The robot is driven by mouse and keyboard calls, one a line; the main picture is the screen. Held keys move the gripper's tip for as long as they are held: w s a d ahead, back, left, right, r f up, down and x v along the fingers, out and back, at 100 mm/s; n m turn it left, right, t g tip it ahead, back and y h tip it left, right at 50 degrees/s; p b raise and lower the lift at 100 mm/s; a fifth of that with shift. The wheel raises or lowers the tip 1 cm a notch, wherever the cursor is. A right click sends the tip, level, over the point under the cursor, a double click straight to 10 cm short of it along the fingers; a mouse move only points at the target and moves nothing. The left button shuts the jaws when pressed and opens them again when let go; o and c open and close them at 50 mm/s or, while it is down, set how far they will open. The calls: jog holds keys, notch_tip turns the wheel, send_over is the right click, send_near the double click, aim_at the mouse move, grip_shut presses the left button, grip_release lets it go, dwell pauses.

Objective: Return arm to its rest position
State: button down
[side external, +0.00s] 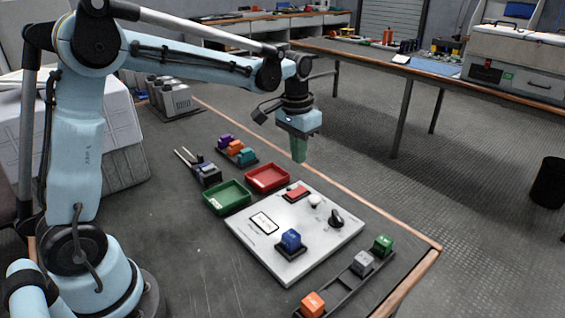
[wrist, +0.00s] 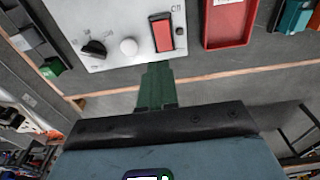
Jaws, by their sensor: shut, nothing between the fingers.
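My light blue arm reaches from the left over the bench in the side external view. My gripper (side external: 299,158) points down with its green fingers together and nothing between them. It hangs in the air above the far side of the white panel (side external: 322,243), apart from it. In the wrist view my gripper (wrist: 157,72) also shows shut and empty, with the panel's red switch (wrist: 162,33) just beyond the fingertips in the picture.
A rack (side external: 345,283) with orange, grey and green blocks lies at the front right. Green (side external: 227,197) and red (side external: 267,178) trays stand behind the panel, near coloured blocks (side external: 236,150). The air around my gripper looks clear.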

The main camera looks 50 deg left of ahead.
jog(key=s+d+t, duration=0.1)
jog(key=s+t, duration=0.2)
jog(key=s, duration=0.5)
jog(key=s+d+r+t, duration=0.1)
jog(key=s+d+t, duration=0.1)
jog(key=s, duration=0.6)
jog(key=shift+d+r+t, duration=0.2)
jog(key=shift+d+t, duration=0.05)
jog(key=shift+t, duration=0.35)
jog(key=shift+w, duration=0.1)
jog(key=g, duration=0.7)
send_over(303, 188)
notch_tip(303, 188, down, 3)
jog(key=shift+f, duration=3.1)
